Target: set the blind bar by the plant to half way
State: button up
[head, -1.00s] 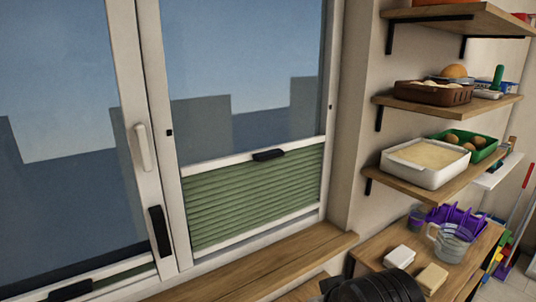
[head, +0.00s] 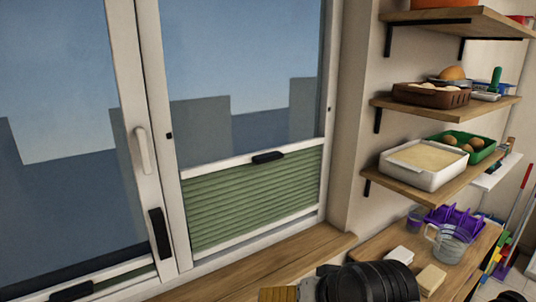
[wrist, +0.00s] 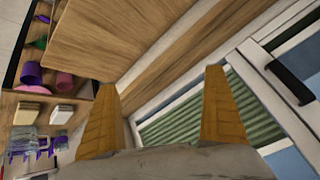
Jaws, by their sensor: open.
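A green pleated blind (head: 255,195) covers the lower part of the right window. Its white upper bar (head: 215,166) carries a black handle (head: 268,157), with clear glass above. A second blind bar (head: 110,280) with a black handle (head: 72,291) sits low on the left window. No plant is clearly seen, so I cannot tell which bar is by it. My gripper (head: 280,294) is at the bottom of the head view, below and apart from the right blind. In the wrist view my gripper (wrist: 160,81) is open and empty, with green blind (wrist: 175,120) beyond its fingers.
A wooden sill (head: 270,257) runs under the windows. Wall shelves (head: 440,105) with food trays stand at the right. A lower counter (head: 385,243) holds a glass jug (head: 452,243) and a purple rack (head: 458,218). The space before the right blind looks clear.

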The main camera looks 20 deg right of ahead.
jog(key=w+a+r+m+t+y+p, duration=0.2)
jog(key=w+a+r+m+y, duration=0.1)
jog(key=w+r+m, duration=0.5)
jog(key=m+t+y+p, duration=0.1)
jog(key=m+t+p, duration=0.45)
jog(key=m, duration=1.55)
send_near(272, 157)
jog(key=f+t+b, duration=0.2)
jog(key=x, duration=0.5)
jog(key=b+x, duration=0.1)
jog(key=x, duration=0.5)
jog(key=shift+a+r, duration=0.25)
